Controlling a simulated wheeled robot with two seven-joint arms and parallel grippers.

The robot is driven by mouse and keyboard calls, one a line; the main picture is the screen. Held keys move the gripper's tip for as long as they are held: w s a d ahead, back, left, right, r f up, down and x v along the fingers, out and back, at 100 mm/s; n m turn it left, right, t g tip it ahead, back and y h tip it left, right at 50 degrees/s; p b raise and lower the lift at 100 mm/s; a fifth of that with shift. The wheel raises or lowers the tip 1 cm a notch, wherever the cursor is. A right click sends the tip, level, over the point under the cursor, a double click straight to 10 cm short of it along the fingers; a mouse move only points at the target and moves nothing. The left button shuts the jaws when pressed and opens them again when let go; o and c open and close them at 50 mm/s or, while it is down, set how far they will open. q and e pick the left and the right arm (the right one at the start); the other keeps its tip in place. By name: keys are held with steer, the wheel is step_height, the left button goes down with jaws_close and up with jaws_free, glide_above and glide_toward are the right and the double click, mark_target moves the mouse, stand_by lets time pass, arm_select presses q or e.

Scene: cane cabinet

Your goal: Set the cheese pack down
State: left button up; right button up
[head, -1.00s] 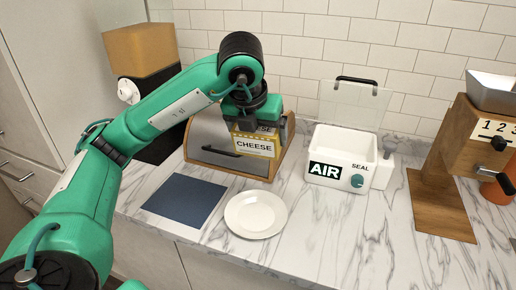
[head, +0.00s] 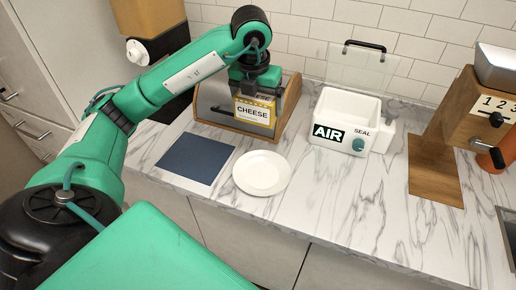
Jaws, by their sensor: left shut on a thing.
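My left gripper (head: 256,84) points down and is shut on the cheese pack (head: 254,115), a yellow and white pack with the word CHEESE facing me. It holds the pack upright in front of the bread box with the grey lid (head: 215,104). The pack hides part of the box's front. I cannot tell whether the pack touches the box. The pack appears higher than the white plate (head: 261,173) and the dark blue mat (head: 196,157) on the counter. My right gripper is not in view.
A white AIR SEAL box (head: 345,108) with a raised clear lid stands right of the bread box. A wooden machine (head: 470,125) with numbers stands at the far right. The marble counter (head: 350,200) is clear in the front middle.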

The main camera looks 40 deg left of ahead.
arm_select(q)
step_height(320, 180, down, 15)
steer(key=p, duration=0.2)
steer(key=shift+f+p, duration=0.15)
steer(key=shift+p, duration=0.25)
steer(key=shift+f+b, duration=0.3)
steer(key=shift+b, duration=0.15)
steer(key=o, duration=1)
steer(key=shift+c, duration=0.2)
steer(key=shift+r, duration=0.1)
steer(key=shift+r, duration=0.1)
